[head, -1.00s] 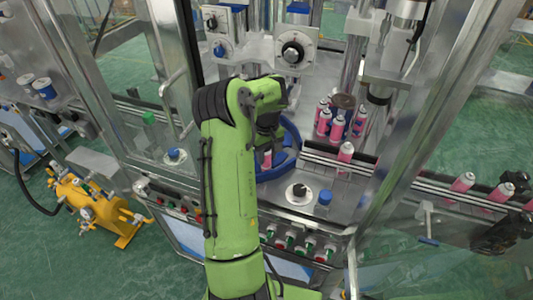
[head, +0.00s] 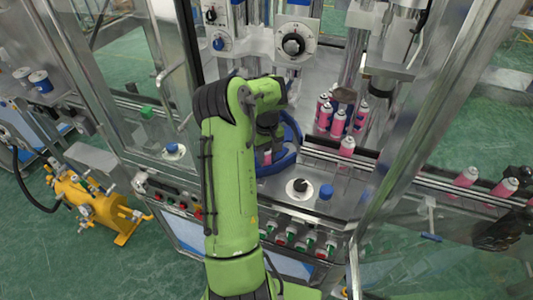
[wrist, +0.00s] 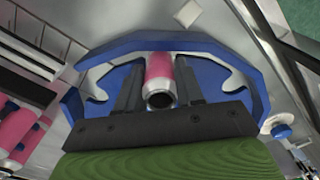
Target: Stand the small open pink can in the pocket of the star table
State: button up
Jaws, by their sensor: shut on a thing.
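My gripper (wrist: 158,92) is shut on the small pink can (wrist: 159,71), with one dark finger on each side of it. The can's open, dark mouth (wrist: 160,101) faces the wrist camera. In the head view the can (head: 266,157) shows as a small pink patch below my gripper (head: 267,148). The blue star table (wrist: 224,78) lies under and around the can, with curved pockets to the left and right. The star table also shows in the head view (head: 289,150), partly hidden by my arm. Whether the can's base touches the table is hidden.
Several pink cans (head: 338,122) stand right of the star table, and another (head: 347,146) is by the conveyor (head: 400,174). Metal columns (head: 357,70) and a dial box (head: 294,43) rise behind. A glass door frame (head: 172,75) stands left.

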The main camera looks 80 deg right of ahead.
jog(key=shift+f+b, duration=0.4)
jog(key=shift+f, duration=0.05)
dwell(0.3)
jog(key=o, duration=1.1)
notch_tip(320, 180, up, 16)
jog(key=p, duration=0.3)
jog(key=shift+d+f, duration=0.15)
